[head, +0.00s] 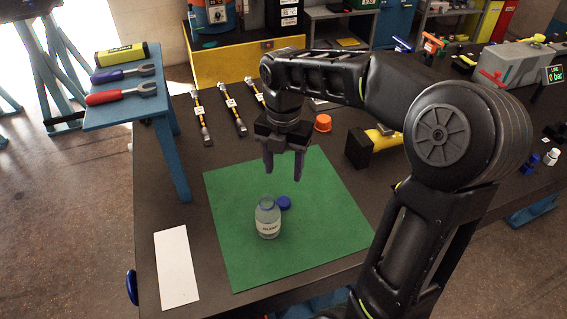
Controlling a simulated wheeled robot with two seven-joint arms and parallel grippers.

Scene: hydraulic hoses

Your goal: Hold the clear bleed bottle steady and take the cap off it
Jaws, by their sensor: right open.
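The clear bleed bottle (268,220) stands upright on the green mat (318,236), with a white label on its front. Its neck looks open. A blue cap (284,203) lies on the mat just right of and behind the bottle, apart from the neck. My right gripper (284,172) points down above the mat, behind and above the bottle and cap. Its fingers are apart with nothing between them. My left gripper is not in the picture.
A white card (176,267) lies left of the mat. Hoses with yellow ends (233,108) lie at the back, near an orange cap (322,122). A blue stand with wrenches (122,93) is at the left. My right arm crosses the right side; the front of the mat is clear.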

